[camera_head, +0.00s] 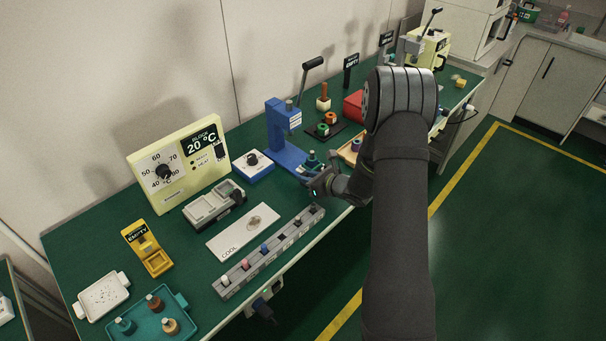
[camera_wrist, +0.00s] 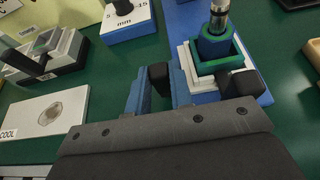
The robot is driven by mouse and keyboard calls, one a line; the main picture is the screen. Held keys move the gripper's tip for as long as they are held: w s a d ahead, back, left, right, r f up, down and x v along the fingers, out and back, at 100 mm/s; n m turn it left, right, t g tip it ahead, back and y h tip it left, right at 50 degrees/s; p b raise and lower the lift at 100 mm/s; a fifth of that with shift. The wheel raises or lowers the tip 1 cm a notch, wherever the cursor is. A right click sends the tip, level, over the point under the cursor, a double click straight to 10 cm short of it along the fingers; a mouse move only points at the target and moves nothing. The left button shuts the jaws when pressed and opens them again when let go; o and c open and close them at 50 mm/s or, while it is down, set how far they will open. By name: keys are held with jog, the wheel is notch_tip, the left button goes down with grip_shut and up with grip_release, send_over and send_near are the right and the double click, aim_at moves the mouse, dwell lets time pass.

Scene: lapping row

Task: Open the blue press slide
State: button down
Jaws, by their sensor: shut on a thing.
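The blue press (camera_head: 284,132) stands on the green bench, with a raised black-handled lever. Its blue slide (camera_head: 305,172) runs out at the base towards the bench front; the slide also shows in the wrist view (camera_wrist: 262,92).
A small blue dial box (camera_head: 253,166) and a grey lidded tray (camera_head: 214,204) stand left of the press. A white COOL plate (camera_head: 243,232) and a grey rack (camera_head: 270,252) lie nearer. A tan tray (camera_head: 350,152) is close on the right, partly behind my arm.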

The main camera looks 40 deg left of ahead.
jog(key=c, duration=1.3)
grip_release()
jog(key=v, duration=1.7)
jog(key=shift+d, duration=0.25)
jog(key=x, duration=1.7)
jog(key=shift+a, duration=0.5)
